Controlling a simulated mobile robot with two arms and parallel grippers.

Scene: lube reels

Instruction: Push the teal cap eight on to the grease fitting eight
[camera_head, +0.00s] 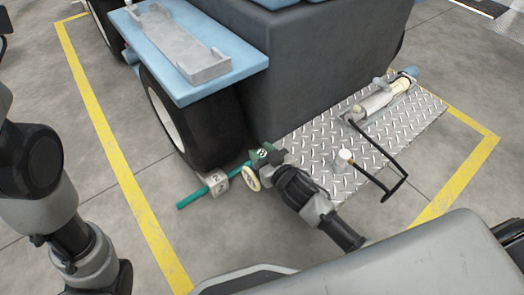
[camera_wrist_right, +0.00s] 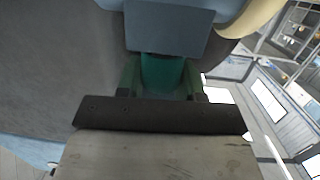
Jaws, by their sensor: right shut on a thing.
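My right gripper (camera_head: 262,158) is low beside the cart's dark wheel in the head view. It is shut on a green-teal piece, which I take to be teal cap eight (camera_head: 264,152), with a small pale number mark on it. In the right wrist view the green piece (camera_wrist_right: 163,75) sits between the fingers, below a blue-grey block (camera_wrist_right: 166,30). Grease fitting eight cannot be made out, so I cannot tell whether the cap touches it. My left arm shows at the left edge, but its gripper is not visible.
A teal rod (camera_head: 192,200) and a numbered grey block (camera_head: 217,184) lie by the wheel (camera_head: 185,125). A cream disc (camera_head: 251,178) is close beside my right gripper. A blue shelf (camera_head: 235,62) overhangs the wheel. A diamond-plate step (camera_head: 335,125) with a black handle (camera_head: 390,165) is to the right.

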